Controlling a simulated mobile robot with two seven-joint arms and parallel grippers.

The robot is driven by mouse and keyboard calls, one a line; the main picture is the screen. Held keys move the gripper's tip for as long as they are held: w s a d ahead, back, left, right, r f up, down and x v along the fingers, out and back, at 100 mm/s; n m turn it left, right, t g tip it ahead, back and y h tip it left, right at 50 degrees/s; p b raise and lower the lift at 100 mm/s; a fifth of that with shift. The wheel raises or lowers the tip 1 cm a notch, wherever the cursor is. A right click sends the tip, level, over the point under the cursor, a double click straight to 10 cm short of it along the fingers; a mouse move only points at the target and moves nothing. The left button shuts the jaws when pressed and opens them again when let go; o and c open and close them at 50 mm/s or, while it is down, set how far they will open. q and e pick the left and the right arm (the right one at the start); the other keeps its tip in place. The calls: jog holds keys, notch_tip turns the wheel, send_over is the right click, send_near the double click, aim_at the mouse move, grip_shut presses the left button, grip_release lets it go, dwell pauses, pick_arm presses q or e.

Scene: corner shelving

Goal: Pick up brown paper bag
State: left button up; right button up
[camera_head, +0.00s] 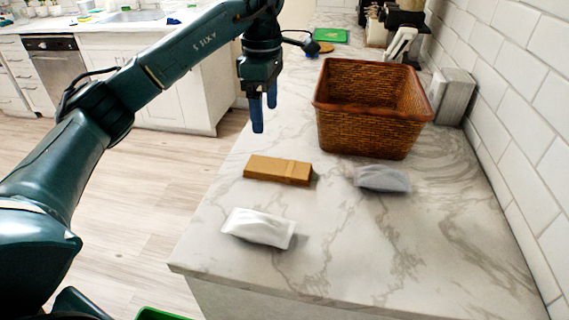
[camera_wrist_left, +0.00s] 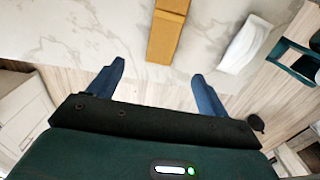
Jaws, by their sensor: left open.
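The brown paper bag (camera_head: 278,169) lies flat on the marble counter, in front of the wicker basket. It also shows in the left wrist view (camera_wrist_left: 166,36), at the top middle, beyond the fingertips and between their lines. My left gripper (camera_head: 265,112) hangs fingers down, above and behind the bag near the counter's left edge. In the left wrist view its two blue fingers (camera_wrist_left: 158,72) stand wide apart with nothing between them. The gripper is open and apart from the bag. My right gripper does not show clearly in either view.
A white packet (camera_head: 258,228) lies in front of the bag and shows right of it in the wrist view (camera_wrist_left: 243,44). A grey packet (camera_head: 382,179) lies to the right. The wicker basket (camera_head: 366,132) stands behind. The counter's front (camera_head: 350,260) is clear. A tiled wall bounds the right.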

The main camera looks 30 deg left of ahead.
pick_arm(q)
send_over(266, 164)
jog(key=f, duration=0.7)
jog(key=shift+w+f, duration=0.2)
jog(key=shift+s+f+p, duration=0.15)
jog(key=shift+f+p, duration=0.1)
jog(key=shift+f, duration=1.1)
jog(key=shift+s+f+p, duration=0.1)
jog(key=shift+f+p, duration=0.1)
jog(key=shift+f, duration=1.15)
jog(key=shift+c, duration=0.2)
